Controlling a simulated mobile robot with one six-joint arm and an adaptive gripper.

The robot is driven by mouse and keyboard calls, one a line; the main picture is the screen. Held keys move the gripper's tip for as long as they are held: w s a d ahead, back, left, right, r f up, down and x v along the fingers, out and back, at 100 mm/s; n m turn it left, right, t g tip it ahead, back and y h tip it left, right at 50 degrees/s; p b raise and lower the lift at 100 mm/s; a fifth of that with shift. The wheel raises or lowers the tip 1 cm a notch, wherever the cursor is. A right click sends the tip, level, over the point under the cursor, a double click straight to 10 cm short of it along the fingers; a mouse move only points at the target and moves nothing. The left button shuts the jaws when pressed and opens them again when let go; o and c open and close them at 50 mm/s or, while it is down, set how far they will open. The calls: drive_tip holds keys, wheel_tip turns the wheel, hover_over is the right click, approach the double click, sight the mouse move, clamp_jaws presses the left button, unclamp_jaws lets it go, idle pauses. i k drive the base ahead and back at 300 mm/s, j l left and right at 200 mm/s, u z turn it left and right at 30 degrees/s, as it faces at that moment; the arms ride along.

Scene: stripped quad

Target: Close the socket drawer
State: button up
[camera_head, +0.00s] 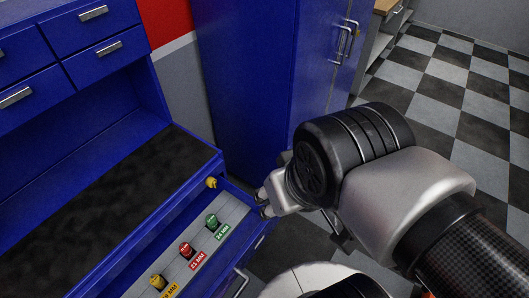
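The socket drawer (233,246) stands open below the dark worktop of the blue bench. Its light tray holds a green socket (212,221), a red socket (187,250) and a yellow socket (157,282), each beside a coloured size label. A drawer handle (241,282) shows on its front at the bottom of the view. My gripper (263,203) is at the far right corner of the drawer, beside its front edge. Whether it touches the drawer is unclear. Its fingertips are small and partly hidden by my wrist, so its opening cannot be told.
A small yellow object (211,182) sits at the drawer's back edge, by the worktop (110,225). A tall blue cabinet (250,80) with metal handles stands behind my gripper. Upper blue drawers (105,48) are shut. The checkered floor (455,95) is open at the right.

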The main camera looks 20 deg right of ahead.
sight(222, 256)
drive_tip(key=k+u, duration=0.15)
drive_tip(key=u, duration=0.2)
drive_tip(key=k+u, duration=0.1)
drive_tip(key=u, duration=0.25)
drive_tip(key=k+j+u, duration=0.15)
drive_tip(key=u, duration=0.2)
drive_tip(key=k+u, duration=0.15)
drive_tip(key=u, duration=0.25)
drive_tip(key=k+u, duration=0.2)
drive_tip(key=u, duration=0.15)
drive_tip(key=k+u, duration=0.15)
drive_tip(key=u, duration=0.25)
